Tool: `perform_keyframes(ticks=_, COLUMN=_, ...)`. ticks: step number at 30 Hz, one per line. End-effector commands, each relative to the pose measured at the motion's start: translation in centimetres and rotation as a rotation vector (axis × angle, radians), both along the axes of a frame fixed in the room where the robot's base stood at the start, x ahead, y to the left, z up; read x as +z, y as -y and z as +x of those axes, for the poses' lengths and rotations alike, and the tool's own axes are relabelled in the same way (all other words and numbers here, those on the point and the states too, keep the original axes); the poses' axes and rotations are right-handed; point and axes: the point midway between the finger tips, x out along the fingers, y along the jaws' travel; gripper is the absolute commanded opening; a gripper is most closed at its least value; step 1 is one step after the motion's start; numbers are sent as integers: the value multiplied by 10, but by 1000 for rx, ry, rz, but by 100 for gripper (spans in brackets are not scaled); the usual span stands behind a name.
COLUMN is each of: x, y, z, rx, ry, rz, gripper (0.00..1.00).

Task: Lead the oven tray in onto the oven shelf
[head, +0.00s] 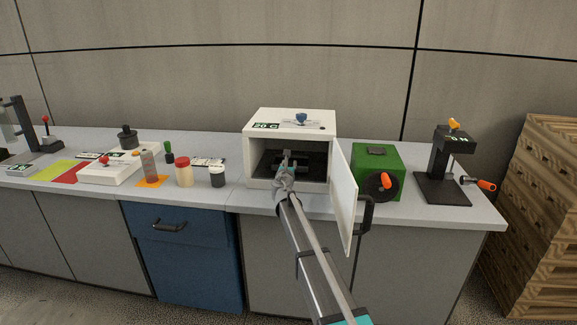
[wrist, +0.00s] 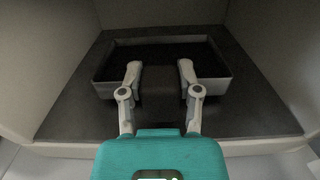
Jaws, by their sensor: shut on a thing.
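The oven tray (wrist: 218,62) is a dark, shallow tray with a raised grey rim. It is inside the white oven (head: 289,120), over the dark oven shelf (wrist: 75,105). I cannot tell whether it rests flat on the shelf or is slightly above it. My gripper (wrist: 160,72) is shut on the tray's dark front grip, one finger on each side. In the head view my gripper (head: 286,163) reaches in through the oven opening and hides part of the tray. The oven door (head: 344,195) stands open to the right.
A green box (head: 377,165) with an orange-knobbed wheel stands right of the open door, and a black press (head: 447,165) farther right. Jars (head: 184,172) and bottles stand left of the oven. In the wrist view, shelf shows bare before the tray and at both sides.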

Motion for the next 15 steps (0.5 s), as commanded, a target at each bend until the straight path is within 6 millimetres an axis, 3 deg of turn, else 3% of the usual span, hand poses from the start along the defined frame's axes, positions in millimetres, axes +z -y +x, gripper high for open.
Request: perform_keyframes(ticks=15, x=-4, y=2, z=0, rx=-1, ry=0, rz=0, gripper=0)
